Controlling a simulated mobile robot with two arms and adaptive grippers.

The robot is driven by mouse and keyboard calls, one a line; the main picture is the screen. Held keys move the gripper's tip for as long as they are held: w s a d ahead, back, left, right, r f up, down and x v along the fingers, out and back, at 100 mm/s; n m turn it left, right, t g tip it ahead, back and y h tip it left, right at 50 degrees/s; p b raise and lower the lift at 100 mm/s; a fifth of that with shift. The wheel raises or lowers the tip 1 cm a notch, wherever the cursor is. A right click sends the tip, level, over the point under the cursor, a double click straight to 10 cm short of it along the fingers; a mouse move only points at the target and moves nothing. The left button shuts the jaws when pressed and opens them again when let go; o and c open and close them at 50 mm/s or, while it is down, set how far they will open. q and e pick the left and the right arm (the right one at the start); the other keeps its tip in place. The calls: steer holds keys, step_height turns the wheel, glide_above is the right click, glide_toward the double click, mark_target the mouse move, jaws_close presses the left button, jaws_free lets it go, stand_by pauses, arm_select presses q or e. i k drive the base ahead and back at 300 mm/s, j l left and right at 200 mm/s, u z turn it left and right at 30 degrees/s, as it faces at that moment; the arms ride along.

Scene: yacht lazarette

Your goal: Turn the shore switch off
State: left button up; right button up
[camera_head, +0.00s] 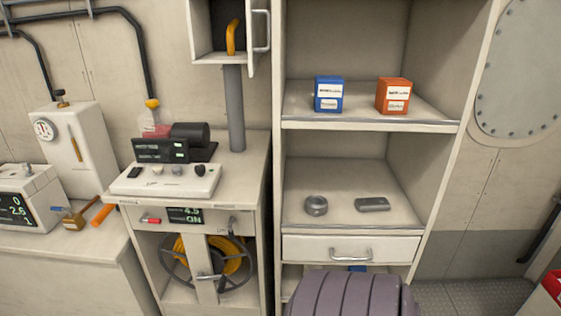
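A white console (165,181) with a black switch at its left and several small knobs stands on the cabinet at left centre. A dark display (161,150) stands behind it, its text too small to read. Below, on the cabinet front, a small display (185,215) reads "4.5" and "ON". A red-tipped lever (151,219) sits to its left. I cannot tell which of these controls is the shore switch, as no label is legible. Neither of my grippers is in view.
A yellow hose reel (207,262) sits in the cabinet below. A meter box (28,204) and a gauge unit (70,150) stand at left. Shelves at right hold a blue box (329,94) and an orange box (394,96). A ribbed purple-grey shape (350,296) fills the bottom centre.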

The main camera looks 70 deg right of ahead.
mark_target(230, 231)
steer(key=z, duration=1.8)
